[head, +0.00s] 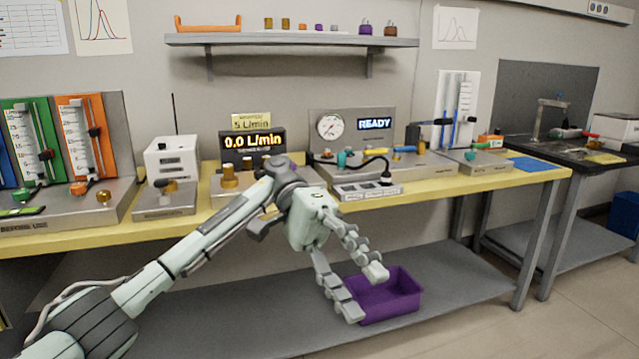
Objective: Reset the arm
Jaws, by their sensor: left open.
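My left arm (205,245) comes in from the lower left and reaches up to the front edge of the bench. My left gripper (358,297) hangs in front of the bench with its fingers pointing down and to the right. Its fingers are spread and nothing is between them. In the picture the fingers overlap the purple bin (400,290), which sits on the lower shelf. My right gripper is not in view.
A yellow-topped bench (470,187) carries flow meters (85,140), a 0.0 L/min display (252,142), a READY panel (374,124) and a power strip (367,190). A wall shelf (290,40) hangs above. A dark side table (590,160) stands right; open floor lies lower right.

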